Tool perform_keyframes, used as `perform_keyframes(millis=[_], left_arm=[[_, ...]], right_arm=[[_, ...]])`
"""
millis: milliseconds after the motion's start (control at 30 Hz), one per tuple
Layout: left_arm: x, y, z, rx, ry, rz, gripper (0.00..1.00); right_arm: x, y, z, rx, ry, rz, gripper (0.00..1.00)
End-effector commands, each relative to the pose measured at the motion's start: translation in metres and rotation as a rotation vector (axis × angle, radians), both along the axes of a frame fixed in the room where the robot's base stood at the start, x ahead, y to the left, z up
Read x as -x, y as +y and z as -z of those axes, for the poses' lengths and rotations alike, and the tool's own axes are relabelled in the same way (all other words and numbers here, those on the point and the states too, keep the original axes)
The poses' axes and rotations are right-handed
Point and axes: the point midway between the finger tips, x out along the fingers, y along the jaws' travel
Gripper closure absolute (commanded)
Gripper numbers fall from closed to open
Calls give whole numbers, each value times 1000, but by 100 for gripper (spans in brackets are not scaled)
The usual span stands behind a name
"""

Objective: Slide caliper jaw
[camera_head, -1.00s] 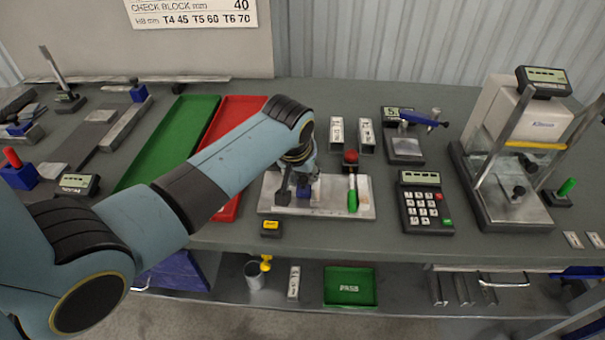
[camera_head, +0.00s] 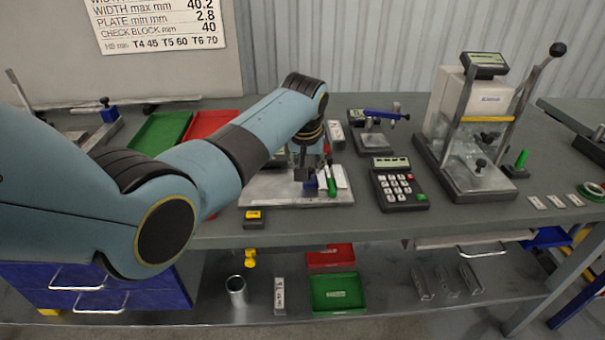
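A pale metal plate (camera_head: 262,193) lies near the table's front edge. On it stands a small blue piece (camera_head: 310,187), which may be the caliper jaw. It is close to the left of a green-handled part (camera_head: 331,187); a gap between them is hard to make out. My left arm reaches in from the left, and its gripper (camera_head: 301,172) points down at the blue piece. The fingers are small and partly hidden, so I cannot tell whether they grip it. My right gripper is not in view.
A black keypad (camera_head: 399,190) stands right of the plate, with a press-like gauge (camera_head: 480,130) beyond it. A small yellow-topped block (camera_head: 254,218) sits in front. Green (camera_head: 162,132) and red (camera_head: 208,124) trays lie behind my arm. A lower shelf holds a green tray (camera_head: 336,292).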

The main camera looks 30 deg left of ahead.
Motion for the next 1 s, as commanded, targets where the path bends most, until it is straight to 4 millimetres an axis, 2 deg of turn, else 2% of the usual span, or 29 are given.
perform_keyframes(millis=[33,100,133,300,500,667,767,1000], left_arm=[[1,0,0,1,1,-1,100],[1,0,0,0,1,-1,100],[1,0,0,-1,1,0,76],[1,1,0,-2,1,-1,54],[1,1,0,-2,1,-1,54],[2,0,-5,-2,-1,-1,54],[7,-1,-17,-2,-1,-1,54],[25,-7,-65,-1,-5,-1,54]], right_arm=[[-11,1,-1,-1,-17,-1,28],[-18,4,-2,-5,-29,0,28],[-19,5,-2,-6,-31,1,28],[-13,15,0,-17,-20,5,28],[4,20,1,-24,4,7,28],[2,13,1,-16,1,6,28],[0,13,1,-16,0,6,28],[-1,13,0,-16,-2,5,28]])
